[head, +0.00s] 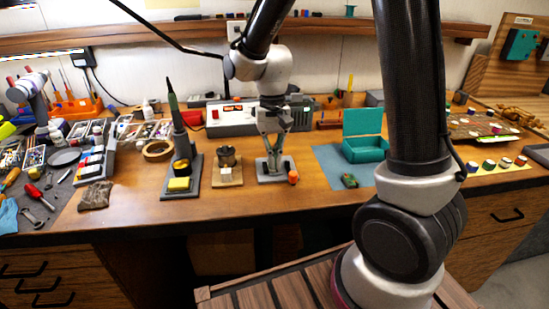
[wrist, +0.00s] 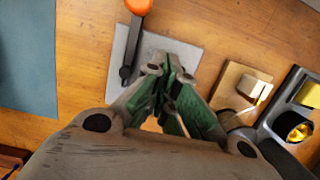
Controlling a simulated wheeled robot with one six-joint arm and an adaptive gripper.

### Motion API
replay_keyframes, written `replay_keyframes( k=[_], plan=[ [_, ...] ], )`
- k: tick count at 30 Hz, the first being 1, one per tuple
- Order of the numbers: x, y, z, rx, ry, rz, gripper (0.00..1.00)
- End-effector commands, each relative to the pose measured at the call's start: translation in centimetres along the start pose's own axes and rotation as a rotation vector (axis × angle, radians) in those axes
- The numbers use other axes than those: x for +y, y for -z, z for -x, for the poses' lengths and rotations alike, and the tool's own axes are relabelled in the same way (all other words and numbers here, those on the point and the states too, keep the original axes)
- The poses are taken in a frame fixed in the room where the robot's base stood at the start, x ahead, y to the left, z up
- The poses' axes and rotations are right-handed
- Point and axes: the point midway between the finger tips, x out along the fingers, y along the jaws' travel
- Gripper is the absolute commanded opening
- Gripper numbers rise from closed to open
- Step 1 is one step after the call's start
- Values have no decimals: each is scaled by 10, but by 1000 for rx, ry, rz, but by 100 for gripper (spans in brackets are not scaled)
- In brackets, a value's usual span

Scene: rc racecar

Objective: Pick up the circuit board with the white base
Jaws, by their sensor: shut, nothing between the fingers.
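I cannot make out for certain a circuit board with a white base. A small green and brown piece (head: 349,181) lies by the blue mat's front edge in the head view; it may be a board, but is too small to tell. My gripper (head: 274,157) is over a grey plate (head: 262,179) left of the mat, with its green-padded fingers together and empty. The wrist view shows the fingers (wrist: 168,78) in front of the same plate (wrist: 124,50), hiding part of it. A dark arm with an orange end (wrist: 138,6) lies along the plate.
A teal open box (head: 366,149) stands on the blue mat (head: 325,155). Left of the plate are a wooden block stand (head: 227,178) and a soldering iron stand (head: 181,192). A grey instrument (head: 215,118) stands behind. Bare wood shows along the bench's front edge.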

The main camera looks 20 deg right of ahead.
Motion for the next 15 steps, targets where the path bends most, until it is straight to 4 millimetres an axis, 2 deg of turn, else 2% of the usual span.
replay_keyframes(
  k=[3, 5, 15],
  plan=[
    [1, 20, -1, 1, -1, -5, 0],
    [1, 26, 0, 2, 0, -4, 0],
    [1, 27, 2, 1, -1, -2, 0]
  ],
)
